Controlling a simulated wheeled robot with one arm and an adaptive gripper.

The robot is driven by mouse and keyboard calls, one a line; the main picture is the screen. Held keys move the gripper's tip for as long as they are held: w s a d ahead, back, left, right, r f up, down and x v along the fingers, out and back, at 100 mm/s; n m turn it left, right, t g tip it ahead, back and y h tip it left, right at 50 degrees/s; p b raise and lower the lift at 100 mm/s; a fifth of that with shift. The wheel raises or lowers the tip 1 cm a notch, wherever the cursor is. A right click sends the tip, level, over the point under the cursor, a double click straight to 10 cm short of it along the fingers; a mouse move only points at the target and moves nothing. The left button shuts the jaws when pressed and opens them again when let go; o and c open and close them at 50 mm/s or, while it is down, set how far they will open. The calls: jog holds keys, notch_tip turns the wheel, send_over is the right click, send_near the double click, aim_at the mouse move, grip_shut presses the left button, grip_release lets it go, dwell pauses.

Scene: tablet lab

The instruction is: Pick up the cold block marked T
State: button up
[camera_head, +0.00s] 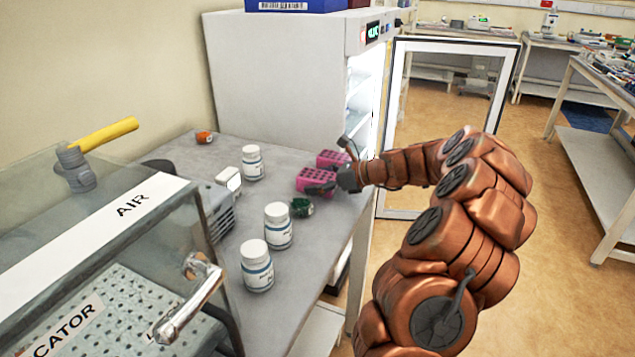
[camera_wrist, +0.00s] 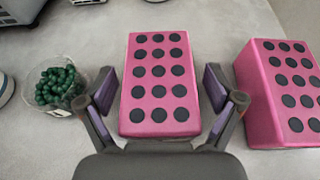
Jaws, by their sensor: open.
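Two pink blocks with rows of round black holes lie on the grey bench. The nearer block (camera_head: 314,178) is in the middle of the wrist view (camera_wrist: 158,78). The farther block (camera_head: 331,158) is to its right in the wrist view (camera_wrist: 284,92). No letter T can be made out on either. My gripper (camera_wrist: 160,90) is open and empty, with one finger on each side of the near part of the middle block and a gap visible on both sides. In the head view my gripper (camera_head: 334,168) is at the blocks, partly covering them.
A clear bowl of dark green beads (camera_wrist: 58,86) stands left of my gripper. White bottles (camera_head: 278,226) stand nearer on the bench. A white fridge (camera_head: 275,85) stands behind, its glass door (camera_head: 394,150) open beside my arm. An orange item (camera_head: 204,137) lies at the back.

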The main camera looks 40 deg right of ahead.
jog(key=shift+c, duration=0.2)
jog(key=c, duration=1.3)
jog(key=shift+o, duration=0.2)
